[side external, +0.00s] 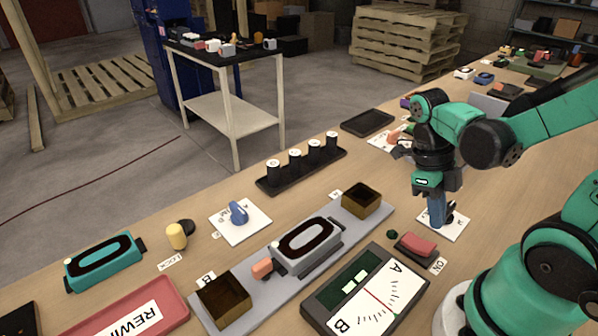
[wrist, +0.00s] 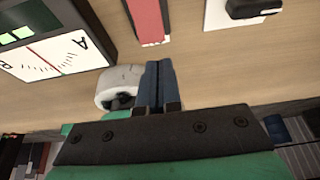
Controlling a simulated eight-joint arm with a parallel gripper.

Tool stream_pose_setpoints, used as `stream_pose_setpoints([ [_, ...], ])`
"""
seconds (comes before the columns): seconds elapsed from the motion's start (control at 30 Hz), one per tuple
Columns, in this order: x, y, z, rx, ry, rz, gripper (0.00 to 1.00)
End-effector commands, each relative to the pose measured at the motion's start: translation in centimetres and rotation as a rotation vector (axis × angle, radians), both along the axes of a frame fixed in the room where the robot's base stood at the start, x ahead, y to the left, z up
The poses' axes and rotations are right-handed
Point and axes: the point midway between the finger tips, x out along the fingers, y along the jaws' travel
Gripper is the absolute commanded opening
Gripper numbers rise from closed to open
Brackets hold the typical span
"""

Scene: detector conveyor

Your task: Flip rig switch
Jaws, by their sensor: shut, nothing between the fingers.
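A red rocker switch (side external: 415,247) in a dark housing sits on the table beside an ON label, right of the A/B meter. It is probably the rig switch. In the wrist view the red part (wrist: 148,18) shows at the top, just beyond my fingertips. My gripper (side external: 436,216) points down, its blue fingers over or beside a white plate (side external: 456,233) with a black knob, behind the red switch. In the wrist view the fingers (wrist: 158,66) are together with nothing between them. They appear apart from the red switch. Which way it is tipped is unclear.
The A/B meter (side external: 366,290) lies left of the switch. A small dark green knob (side external: 391,234) is close behind it. A grey rail with brown bins (side external: 360,200) runs further left. A blue knob on a white plate (side external: 239,215) and a rack of black cylinders (side external: 300,168) stand behind.

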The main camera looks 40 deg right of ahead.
Motion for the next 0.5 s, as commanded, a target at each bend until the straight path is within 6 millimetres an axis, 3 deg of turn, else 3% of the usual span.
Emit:
stream_pose_setpoints([
  [0.2, -0.4, 0.0, -2.2, 0.0, 0.0, -0.001, 0.0],
  [0.5, -0.7, 0.0, -3.9, -0.001, 0.0, -0.001, 0.0],
])
